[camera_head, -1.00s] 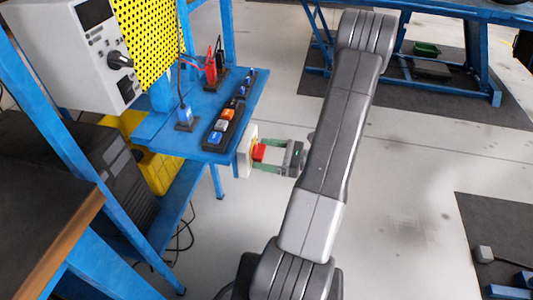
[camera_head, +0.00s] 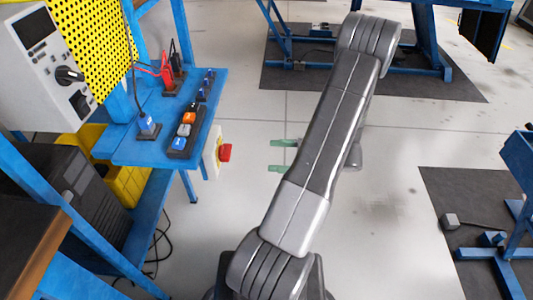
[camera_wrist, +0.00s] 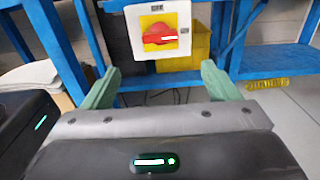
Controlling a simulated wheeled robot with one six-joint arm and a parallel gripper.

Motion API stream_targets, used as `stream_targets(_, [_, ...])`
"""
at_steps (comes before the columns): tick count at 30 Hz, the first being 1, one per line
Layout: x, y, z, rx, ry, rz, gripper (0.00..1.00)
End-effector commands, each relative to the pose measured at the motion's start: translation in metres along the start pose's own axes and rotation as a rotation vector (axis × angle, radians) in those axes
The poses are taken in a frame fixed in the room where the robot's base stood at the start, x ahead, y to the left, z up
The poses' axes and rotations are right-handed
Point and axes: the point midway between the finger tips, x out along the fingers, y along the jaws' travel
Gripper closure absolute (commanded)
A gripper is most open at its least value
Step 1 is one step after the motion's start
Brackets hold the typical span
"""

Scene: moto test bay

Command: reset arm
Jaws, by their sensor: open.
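My gripper (camera_head: 281,156) is open and empty, its green fingers apart and pointing left. It hangs above the bare floor, to the right of the red rotary switch (camera_head: 225,152), with a clear gap between them. The switch sits on a white box with a yellow plate at the end of the blue bench. In the wrist view, the switch (camera_wrist: 160,37) is straight ahead, its red handle lying roughly level, beyond the open fingers (camera_wrist: 160,73). My arm hides part of the gripper in the head view.
The blue bench (camera_head: 140,152) carries a row of coloured switches (camera_head: 186,125) and red and black leads (camera_head: 168,70). A yellow bin (camera_head: 130,185) stands below. A blue frame (camera_head: 519,150) is at the right. The floor between is clear.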

Motion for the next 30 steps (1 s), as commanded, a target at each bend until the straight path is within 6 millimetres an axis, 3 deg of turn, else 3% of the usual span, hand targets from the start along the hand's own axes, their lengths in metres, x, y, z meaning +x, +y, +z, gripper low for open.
stream_targets(14, [0.002,0.000,0.000,0.001,-0.001,0.001,0.18])
stream_targets(20, [0.029,0.000,-0.001,0.002,-0.001,0.003,0.18])
stream_targets(30, [0.095,0.001,0.000,-0.001,0.000,0.005,0.18])
